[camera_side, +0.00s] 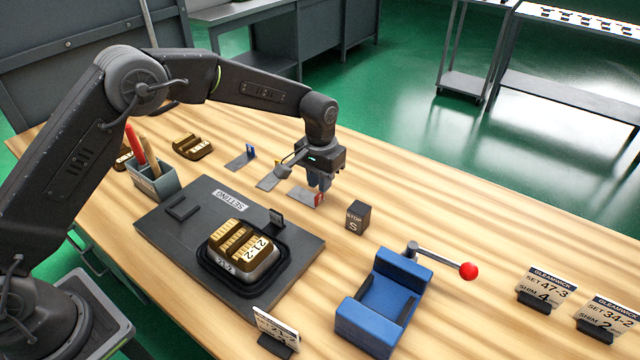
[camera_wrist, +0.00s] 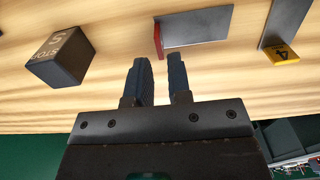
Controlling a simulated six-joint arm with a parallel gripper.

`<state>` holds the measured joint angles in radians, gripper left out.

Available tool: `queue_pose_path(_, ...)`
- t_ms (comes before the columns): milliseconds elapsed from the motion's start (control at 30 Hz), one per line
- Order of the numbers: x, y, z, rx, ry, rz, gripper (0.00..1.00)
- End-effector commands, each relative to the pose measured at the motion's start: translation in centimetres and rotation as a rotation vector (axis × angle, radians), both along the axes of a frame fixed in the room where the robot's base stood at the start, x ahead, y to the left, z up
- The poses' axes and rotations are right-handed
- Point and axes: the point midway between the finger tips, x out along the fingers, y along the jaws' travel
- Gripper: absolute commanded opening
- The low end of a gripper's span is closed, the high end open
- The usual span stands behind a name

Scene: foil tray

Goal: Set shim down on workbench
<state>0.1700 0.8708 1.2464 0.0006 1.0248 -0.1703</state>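The shim with a red tab is a thin grey plate (camera_side: 302,194) lying on the wooden workbench (camera_side: 440,215); it also shows in the wrist view (camera_wrist: 200,27). My gripper (camera_side: 319,187) is just above the red-tab end. In the wrist view my gripper's two fingers (camera_wrist: 157,60) are apart, with a clear gap between them. The red tab stands just beyond the fingertips, in line with the gap, and neither finger visibly touches it. A shim with a yellow tab marked 4 (camera_wrist: 281,53) and a blue-tab shim (camera_side: 240,159) lie nearby.
A dark STOP block (camera_side: 356,217) stands close to the gripper's right. A blue vise (camera_side: 368,325) with a red-knobbed handle is nearer the front. Bench behind the block is clear.

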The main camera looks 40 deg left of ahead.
Motion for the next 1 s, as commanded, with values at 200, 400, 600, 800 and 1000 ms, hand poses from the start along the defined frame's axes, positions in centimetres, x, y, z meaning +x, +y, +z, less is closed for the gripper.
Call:
queue_pose_path(200,0.01,0.00,0.62,0.000,-0.001,0.000,0.18)
queue_pose_path(400,0.00,0.00,0.60,0.000,-0.001,0.000,0.23)
queue_pose_path(600,0.00,0.00,0.58,0.000,0.000,0.000,0.42)
queue_pose_path(800,0.00,0.00,0.57,0.000,0.000,0.000,0.48)
queue_pose_path(1000,0.01,0.00,0.78,0.000,0.000,0.000,0.48)
